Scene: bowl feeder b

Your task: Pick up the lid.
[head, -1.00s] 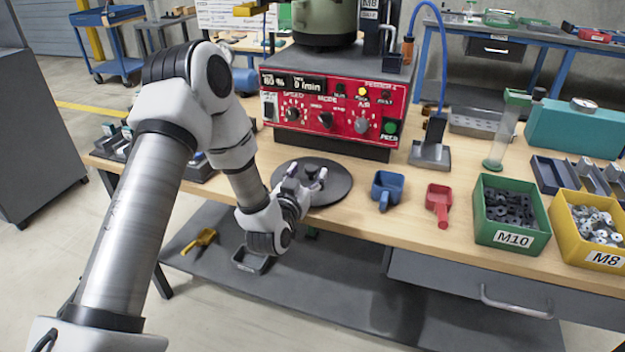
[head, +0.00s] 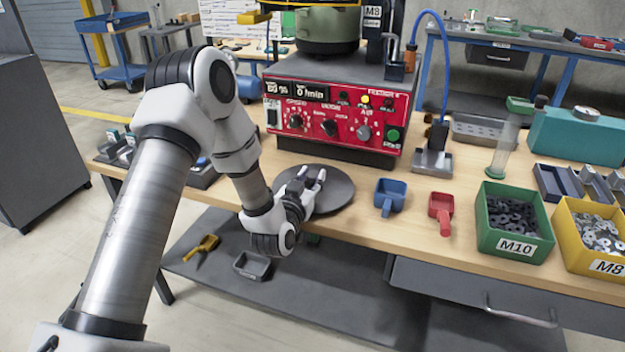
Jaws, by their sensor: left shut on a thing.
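The lid (head: 338,197) is a dark grey round disc lying flat near the front edge of the wooden workbench, in front of the red control box. My left gripper (head: 312,177) reaches over it from the front left. Its fingers are shut on the lid's small central knob, which they mostly hide. I see no clear gap between lid and bench. My right gripper is not in view.
The red control box (head: 335,122) of the feeder stands just behind the lid. A blue scoop (head: 389,196) and a red scoop (head: 441,210) lie to the right, then the green M10 bin (head: 514,245) and yellow M8 bin (head: 596,262). A shelf runs below.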

